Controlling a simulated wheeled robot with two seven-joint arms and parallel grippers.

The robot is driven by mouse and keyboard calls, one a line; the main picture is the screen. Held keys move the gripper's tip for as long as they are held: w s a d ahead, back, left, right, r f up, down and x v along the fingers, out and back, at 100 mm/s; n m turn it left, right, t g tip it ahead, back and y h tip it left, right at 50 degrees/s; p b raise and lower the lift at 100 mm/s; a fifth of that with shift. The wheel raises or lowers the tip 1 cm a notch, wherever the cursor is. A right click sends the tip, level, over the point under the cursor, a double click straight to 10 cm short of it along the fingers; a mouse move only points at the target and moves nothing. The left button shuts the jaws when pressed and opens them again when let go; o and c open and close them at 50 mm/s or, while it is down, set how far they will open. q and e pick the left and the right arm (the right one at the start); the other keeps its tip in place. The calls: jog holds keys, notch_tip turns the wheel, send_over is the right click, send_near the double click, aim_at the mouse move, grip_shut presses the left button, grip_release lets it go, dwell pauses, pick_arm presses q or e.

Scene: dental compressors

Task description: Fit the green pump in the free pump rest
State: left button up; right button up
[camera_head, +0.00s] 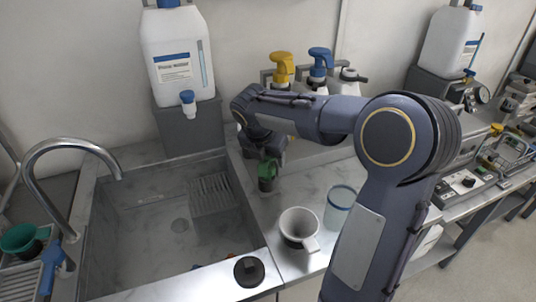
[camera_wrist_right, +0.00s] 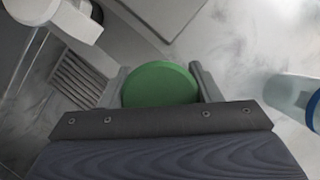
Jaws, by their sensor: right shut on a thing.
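The green pump (camera_head: 267,175) hangs under my right gripper (camera_head: 267,160), above the marble strip right of the sink; I cannot tell whether it touches the counter. In the right wrist view the round green face of the pump (camera_wrist_right: 160,84) sits between the two fingers (camera_wrist_right: 160,92), which are shut on it. My left gripper is out of view.
A white mug (camera_head: 299,228) and a blue-rimmed glass (camera_head: 340,205) stand on the counter near the arm. The sink (camera_head: 150,240) lies left, with a black round knob (camera_head: 249,271) at its front rim. A white canister (camera_head: 178,55) stands behind.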

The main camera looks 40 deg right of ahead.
jog(key=shift+f, duration=0.15)
jog(key=shift+f, duration=0.7)
jog(key=o, duration=1.1)
jog(key=v, duration=0.8)
jog(key=shift+f, duration=0.1)
